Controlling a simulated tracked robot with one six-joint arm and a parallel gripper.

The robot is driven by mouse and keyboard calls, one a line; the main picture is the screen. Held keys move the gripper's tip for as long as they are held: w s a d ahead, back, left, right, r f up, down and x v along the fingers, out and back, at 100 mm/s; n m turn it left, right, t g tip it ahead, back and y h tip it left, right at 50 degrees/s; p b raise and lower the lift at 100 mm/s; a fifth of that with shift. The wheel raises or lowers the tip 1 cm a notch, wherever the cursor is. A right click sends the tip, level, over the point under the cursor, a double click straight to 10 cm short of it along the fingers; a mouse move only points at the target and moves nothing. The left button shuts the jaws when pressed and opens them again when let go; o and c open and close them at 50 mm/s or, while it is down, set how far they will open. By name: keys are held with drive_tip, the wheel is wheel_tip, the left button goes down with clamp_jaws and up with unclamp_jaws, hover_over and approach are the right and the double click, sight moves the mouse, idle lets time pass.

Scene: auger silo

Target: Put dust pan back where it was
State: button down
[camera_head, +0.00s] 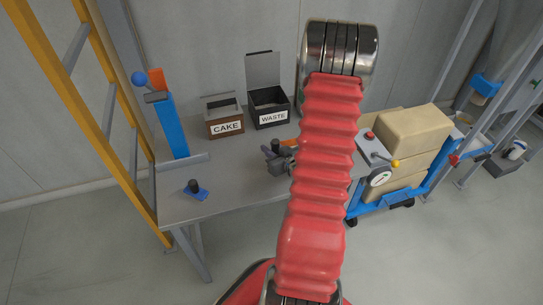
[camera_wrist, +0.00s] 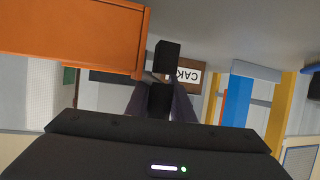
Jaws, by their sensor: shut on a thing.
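In the wrist view my gripper (camera_wrist: 160,95) is shut on a black upright piece, which looks like the handle of the dust pan. A broad orange body (camera_wrist: 75,35), apparently the pan itself, fills the upper left of that view beside the handle. In the head view my gripper (camera_head: 272,157) is partly hidden behind my red arm, over the grey table (camera_head: 235,195). A bit of orange (camera_head: 287,144) shows beside it. I cannot tell whether the pan touches the table. The place where the pan was is not clearly identifiable.
A CAKE box (camera_head: 225,128) and an open-lidded WASTE box (camera_head: 269,119) stand at the table's back. A blue post (camera_head: 171,125) and a small blue piece with a black knob (camera_head: 195,189) are at left. A cart with tan blocks (camera_head: 410,130) stands at right.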

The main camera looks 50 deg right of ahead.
drive_tip(key=shift+f, duration=2.05)
drive_tip(key=c, duration=1.5)
unclamp_jaws()
drive_tip(key=shift+f, duration=0.1)
drive_tip(key=shift+c, duration=0.2)
